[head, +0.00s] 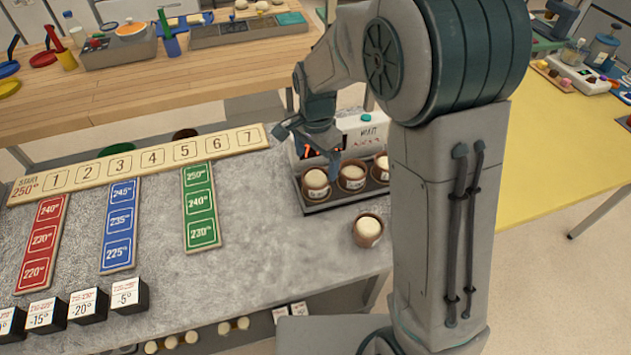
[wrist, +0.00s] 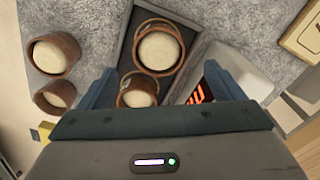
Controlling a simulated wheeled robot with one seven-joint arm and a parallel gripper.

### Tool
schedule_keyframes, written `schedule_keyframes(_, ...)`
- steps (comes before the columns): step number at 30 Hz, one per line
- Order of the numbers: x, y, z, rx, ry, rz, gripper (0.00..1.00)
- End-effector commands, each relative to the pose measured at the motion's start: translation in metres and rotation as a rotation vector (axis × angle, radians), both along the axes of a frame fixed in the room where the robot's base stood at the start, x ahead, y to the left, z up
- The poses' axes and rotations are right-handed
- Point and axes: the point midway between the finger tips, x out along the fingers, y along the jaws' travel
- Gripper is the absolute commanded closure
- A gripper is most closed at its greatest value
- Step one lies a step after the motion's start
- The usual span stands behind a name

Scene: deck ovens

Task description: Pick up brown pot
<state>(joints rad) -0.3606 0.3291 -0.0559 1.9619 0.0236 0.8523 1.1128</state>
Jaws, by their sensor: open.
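Three brown pots with pale tops stand in a row on a dark tray: a left pot (head: 315,183), a middle pot (head: 352,177) and a right pot (head: 381,167). A separate brown pot (head: 368,230) stands on the grey counter in front of the tray. My gripper (head: 310,150) is open above the left end of the tray. In the wrist view, my open fingers (wrist: 165,62) have a tray pot (wrist: 138,90) partly hidden between them and another tray pot (wrist: 158,47) just ahead. I cannot tell any contact. Two more pots (wrist: 55,52) show at the left.
A white box with a red display (head: 365,130) stands right behind the tray. The wooden number strip (head: 155,158) and coloured temperature boards (head: 120,225) lie to the left. Several black blocks (head: 88,305) line the front edge. Bare counter lies left of the separate pot.

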Motion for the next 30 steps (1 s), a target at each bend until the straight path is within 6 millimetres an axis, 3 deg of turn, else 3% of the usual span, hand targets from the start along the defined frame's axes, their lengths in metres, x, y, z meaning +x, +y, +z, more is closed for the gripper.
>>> schedule_keyframes(8, 0.000, -0.001, -0.023, 0.000, 0.001, 0.000, 0.12)
schedule_keyframes(18, 0.001, -0.003, -0.066, 0.000, 0.001, 0.001, 0.12)
schedule_keyframes(26, 0.001, -0.003, -0.070, 0.001, -0.001, 0.001, 0.12)
schedule_keyframes(30, 0.001, -0.003, -0.070, 0.001, -0.001, 0.001, 0.46)
